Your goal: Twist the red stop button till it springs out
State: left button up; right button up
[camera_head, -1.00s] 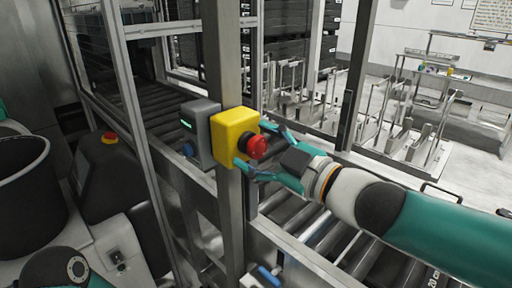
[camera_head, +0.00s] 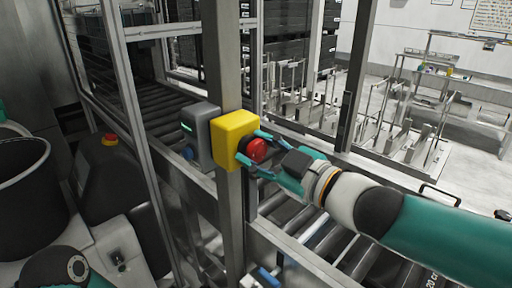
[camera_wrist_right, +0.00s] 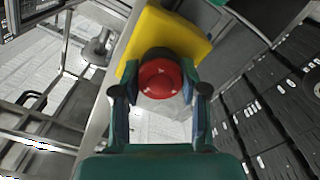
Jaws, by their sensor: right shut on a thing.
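The red stop button (camera_head: 257,150) sits on the front face of a yellow box (camera_head: 228,148) fixed to a grey metal post. My right gripper (camera_head: 259,154) comes in from the right and is shut on the red button, one finger above it and one below. The right wrist view shows the button (camera_wrist_right: 161,80) head-on, with pale marks on its red face, between my two fingertips (camera_wrist_right: 161,91). The yellow box (camera_wrist_right: 170,36) is behind it. My left gripper does not show; only parts of my left arm are at the left edge.
A roller conveyor (camera_head: 170,122) runs behind the metal frame.

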jog(key=m+p, duration=0.2)
jog(key=m, duration=0.2)
jog(key=shift+d+p, duration=0.1)
jog(key=shift+p, duration=0.3)
jog(key=shift+m+p, duration=0.4)
jog(key=shift+m, duration=0.5)
jog(key=o, duration=1.2)
jog(key=v, duration=1.2)
